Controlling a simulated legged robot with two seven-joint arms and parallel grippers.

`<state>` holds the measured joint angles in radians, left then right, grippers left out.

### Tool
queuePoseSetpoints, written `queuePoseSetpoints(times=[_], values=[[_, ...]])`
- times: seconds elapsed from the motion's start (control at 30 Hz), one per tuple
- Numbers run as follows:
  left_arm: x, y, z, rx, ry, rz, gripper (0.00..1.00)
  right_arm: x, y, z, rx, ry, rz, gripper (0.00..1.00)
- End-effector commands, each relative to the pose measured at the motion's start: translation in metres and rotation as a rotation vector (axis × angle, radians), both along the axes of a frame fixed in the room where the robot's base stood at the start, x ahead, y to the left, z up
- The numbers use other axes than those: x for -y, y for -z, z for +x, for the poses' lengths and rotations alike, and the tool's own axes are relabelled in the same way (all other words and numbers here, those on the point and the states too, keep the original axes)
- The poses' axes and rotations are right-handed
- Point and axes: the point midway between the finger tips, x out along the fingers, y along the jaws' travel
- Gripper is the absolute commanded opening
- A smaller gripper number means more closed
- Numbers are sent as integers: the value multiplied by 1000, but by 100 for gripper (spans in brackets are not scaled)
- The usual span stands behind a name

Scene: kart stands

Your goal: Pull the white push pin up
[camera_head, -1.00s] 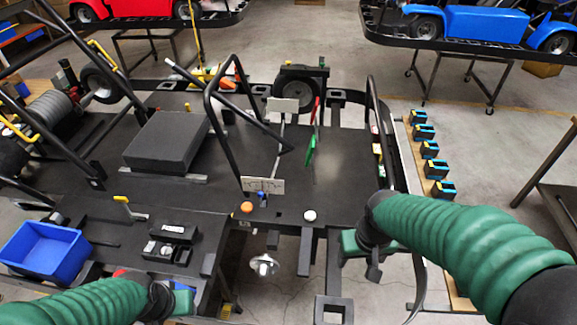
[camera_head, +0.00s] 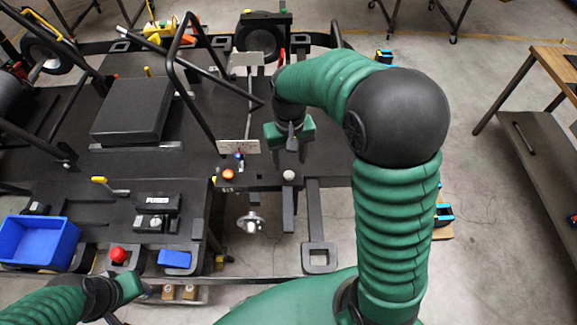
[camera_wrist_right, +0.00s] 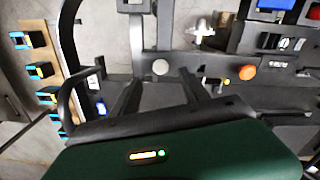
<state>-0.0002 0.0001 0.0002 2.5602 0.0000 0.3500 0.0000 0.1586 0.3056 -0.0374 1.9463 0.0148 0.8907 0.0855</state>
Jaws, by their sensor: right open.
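The white push pin (camera_head: 289,175) is a small round white knob on the dark kart frame, right of an orange knob (camera_head: 228,174). My right gripper (camera_head: 291,150) is just behind it in the head view, pointing down, and appears apart from it. In the right wrist view the white pin (camera_wrist_right: 160,67) lies just beyond and between the open, empty fingertips (camera_wrist_right: 160,80). The orange knob also shows there (camera_wrist_right: 247,72). My left gripper (camera_head: 138,289) is at the lower left, away from the pin; its fingers are too unclear to read.
A blue bin (camera_head: 38,243), a red button (camera_head: 118,254) and a fuse box (camera_head: 156,212) are at the left. A bent black bar (camera_head: 193,90) and a grey plate (camera_head: 238,147) stand near my right gripper.

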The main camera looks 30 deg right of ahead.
Motion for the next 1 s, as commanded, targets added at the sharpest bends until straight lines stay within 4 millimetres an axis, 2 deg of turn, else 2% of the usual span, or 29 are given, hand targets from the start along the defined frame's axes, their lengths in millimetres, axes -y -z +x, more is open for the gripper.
queuePoseSetpoints(times=[0.1, 0.3, 0.63, 1.0], values=[[0, -7, 0, 0, 0, 0, 36, 0, 26, -2, -5, 0, 1, 54], [0, -11, 0, 0, 0, 0, 36, 0, 57, -2, -1, 0, 0, 54], [0, -11, 0, 0, 0, 0, 36, 0, 64, -1, 1, 0, 0, 54], [0, -11, 0, 0, 0, 0, 36, 0, 64, -1, 1, 0, 0, 6]])
